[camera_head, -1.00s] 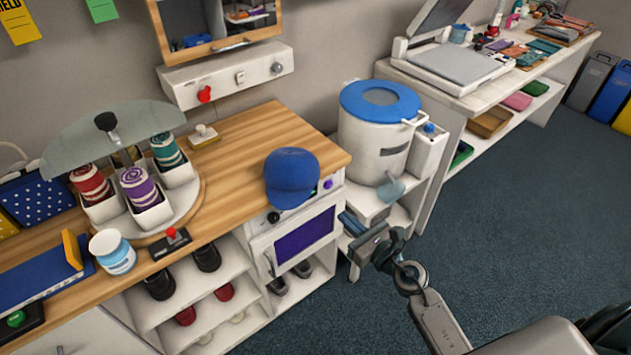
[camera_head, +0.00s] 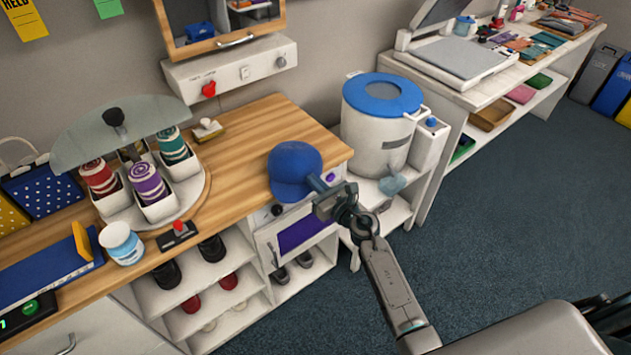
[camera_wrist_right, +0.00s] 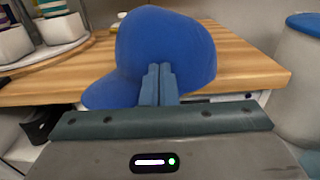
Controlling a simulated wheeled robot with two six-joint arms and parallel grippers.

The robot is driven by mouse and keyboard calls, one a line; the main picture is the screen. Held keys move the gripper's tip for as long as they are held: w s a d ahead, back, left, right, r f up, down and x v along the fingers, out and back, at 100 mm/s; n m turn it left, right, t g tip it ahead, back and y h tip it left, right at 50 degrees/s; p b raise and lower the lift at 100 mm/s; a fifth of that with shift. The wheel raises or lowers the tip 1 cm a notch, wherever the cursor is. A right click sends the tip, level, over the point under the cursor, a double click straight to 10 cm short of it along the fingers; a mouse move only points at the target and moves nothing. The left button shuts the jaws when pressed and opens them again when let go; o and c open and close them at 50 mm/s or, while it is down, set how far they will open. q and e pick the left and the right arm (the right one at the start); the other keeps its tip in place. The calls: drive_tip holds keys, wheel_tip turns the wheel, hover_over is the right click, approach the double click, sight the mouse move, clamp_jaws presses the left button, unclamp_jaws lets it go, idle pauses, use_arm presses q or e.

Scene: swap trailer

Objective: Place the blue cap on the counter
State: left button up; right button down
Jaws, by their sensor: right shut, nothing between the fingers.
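The blue cap (camera_head: 293,168) sits at the front right edge of the wooden counter (camera_head: 240,140), its brim overhanging the front edge. My right gripper (camera_head: 318,186) is at the cap's right front side in the head view. In the right wrist view the shut fingers (camera_wrist_right: 158,84) are in front of the blue cap (camera_wrist_right: 163,45) with nothing between them. They overlap the cap in that view, and I cannot tell whether they touch it. My left gripper is not in view.
A carousel (camera_head: 190,200) with yarn-like rolls and a white-blue jar (camera_head: 122,243) stand on the counter's left. A white drum with a blue lid (camera_head: 384,95) stands right of the counter. Shelves with shoes (camera_head: 215,280) lie below. Counter behind the cap is clear.

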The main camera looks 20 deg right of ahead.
sight(294, 162)
drive_tip(key=b+x, duration=0.2)
drive_tip(key=x, duration=0.7)
drive_tip(key=shift+f, duration=0.2)
drive_tip(key=shift+w+a+r, duration=0.1)
drive_tip(key=shift+w+a, duration=0.1)
drive_tip(key=shift+w, duration=0.25)
drive_tip(key=shift+d, duration=0.1)
